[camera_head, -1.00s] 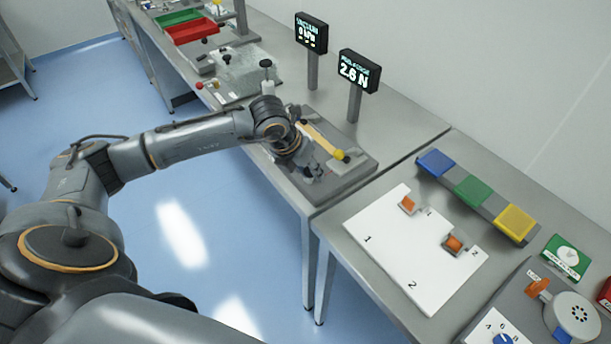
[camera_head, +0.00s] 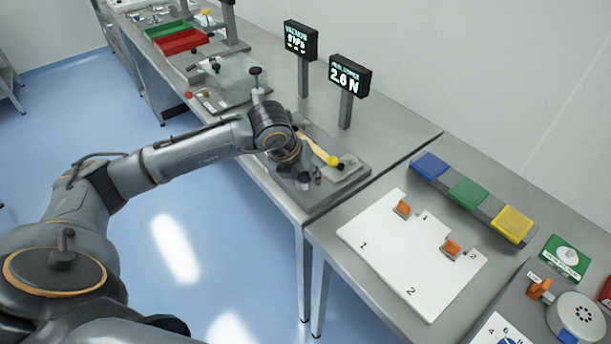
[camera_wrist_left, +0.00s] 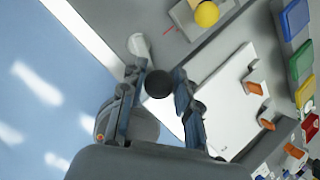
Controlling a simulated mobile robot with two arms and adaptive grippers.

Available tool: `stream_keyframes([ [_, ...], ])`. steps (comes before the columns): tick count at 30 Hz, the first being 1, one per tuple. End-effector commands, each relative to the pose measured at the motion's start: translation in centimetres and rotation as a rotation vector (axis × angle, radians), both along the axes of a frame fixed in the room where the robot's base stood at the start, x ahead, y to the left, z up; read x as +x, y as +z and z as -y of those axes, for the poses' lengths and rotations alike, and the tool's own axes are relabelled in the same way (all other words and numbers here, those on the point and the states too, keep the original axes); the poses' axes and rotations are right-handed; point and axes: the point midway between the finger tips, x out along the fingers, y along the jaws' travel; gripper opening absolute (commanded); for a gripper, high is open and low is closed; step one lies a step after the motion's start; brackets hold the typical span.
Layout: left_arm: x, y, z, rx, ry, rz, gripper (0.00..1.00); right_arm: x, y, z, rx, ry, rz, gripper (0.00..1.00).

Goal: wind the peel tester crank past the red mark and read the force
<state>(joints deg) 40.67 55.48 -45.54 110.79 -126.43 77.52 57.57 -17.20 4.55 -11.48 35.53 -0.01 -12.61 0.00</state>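The peel tester (camera_head: 350,180) is a grey plate with a yellow-tipped, tan arm (camera_head: 318,148). Its display (camera_head: 350,75) reads 2.6 N. My left gripper (camera_head: 308,178) is low over the tester's front part and hides much of it. In the left wrist view, a round black knob (camera_wrist_left: 158,83), apparently the crank's, sits between the two fingertips of my left gripper (camera_wrist_left: 160,80). The fingers stand apart around it; whether they press on it I cannot tell. The yellow tip (camera_wrist_left: 207,14) shows at the top. My right gripper is out of view.
A vacuum display (camera_head: 300,38) stands behind the tester. On the nearer table at right are a white board (camera_head: 400,270) with orange clips and a strip of blue, green and yellow pads (camera_head: 468,193). Red (camera_head: 182,42) and green trays lie at the far end.

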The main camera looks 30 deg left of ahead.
Motion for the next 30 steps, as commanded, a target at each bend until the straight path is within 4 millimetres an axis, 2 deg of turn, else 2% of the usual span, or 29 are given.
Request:
stream_keyframes([
  [1, 0.0, 0.0, 0.0, 0.000, 0.000, 0.001, 0.46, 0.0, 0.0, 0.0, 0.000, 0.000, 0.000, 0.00],
  [2, 0.0, 0.0, 0.0, 0.000, 0.000, 0.000, 0.52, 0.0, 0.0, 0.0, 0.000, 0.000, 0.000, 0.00],
  [10, -0.1, -0.1, 0.0, 0.001, -0.001, -0.002, 0.52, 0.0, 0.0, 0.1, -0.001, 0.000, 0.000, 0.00],
  [14, -0.3, 0.6, -0.1, 0.002, 0.000, -0.001, 0.52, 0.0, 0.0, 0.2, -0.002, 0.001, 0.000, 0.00],
  [30, -4.4, 9.6, -1.0, 0.001, -0.002, 0.001, 0.52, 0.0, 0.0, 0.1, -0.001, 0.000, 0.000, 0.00],
])
